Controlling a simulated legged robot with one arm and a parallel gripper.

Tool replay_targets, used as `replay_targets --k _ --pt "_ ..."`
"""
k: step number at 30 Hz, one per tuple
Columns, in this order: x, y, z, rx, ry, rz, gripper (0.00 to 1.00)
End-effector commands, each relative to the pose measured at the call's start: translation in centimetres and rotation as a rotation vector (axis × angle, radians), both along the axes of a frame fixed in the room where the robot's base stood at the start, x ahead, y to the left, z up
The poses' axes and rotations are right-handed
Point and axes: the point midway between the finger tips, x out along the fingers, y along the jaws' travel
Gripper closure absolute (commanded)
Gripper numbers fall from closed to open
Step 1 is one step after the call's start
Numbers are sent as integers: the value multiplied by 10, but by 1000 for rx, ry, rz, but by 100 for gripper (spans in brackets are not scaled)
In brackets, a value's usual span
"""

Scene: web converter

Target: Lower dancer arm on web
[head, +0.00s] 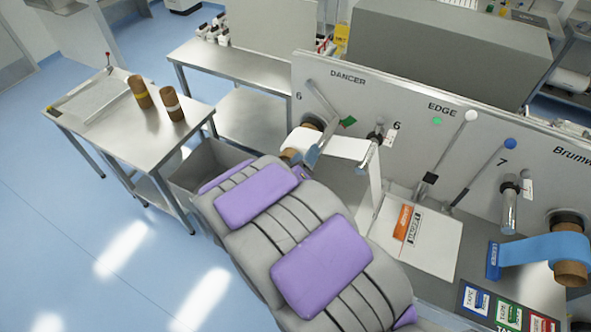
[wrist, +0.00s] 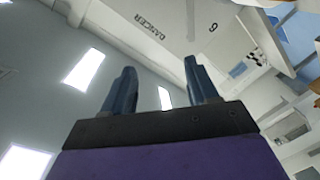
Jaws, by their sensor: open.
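The dancer arm (head: 321,101) is a slim grey bar under the word DANCER on the grey panel (head: 400,105), slanting down to the right, with a green mark near its lower end. The white web (head: 343,146) runs from a brown-cored roll (head: 311,122) across to a roller (head: 375,140), then hangs down. My gripper (wrist: 159,66) has its two blue-grey fingers apart with nothing between them in the wrist view. In the head view its fingers (head: 312,152) seem to show by the web's left end, below the dancer arm, partly hidden by my arm.
Two levers, white-knobbed (head: 471,116) and blue-knobbed (head: 510,144), stand right of the dancer arm. A blue tape roll (head: 545,248) sits at the right. A steel table (head: 110,140) with two brown rolls is at the left. The blue floor at left is clear.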

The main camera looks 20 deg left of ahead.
Motion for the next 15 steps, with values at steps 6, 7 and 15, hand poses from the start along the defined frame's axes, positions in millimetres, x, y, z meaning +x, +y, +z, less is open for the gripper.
replay_targets --k 6,7,15 --pt "-32 0 4 5 0 4 41" --pt "-35 0 4 5 1 3 41" --pt "-47 2 4 0 2 1 41"
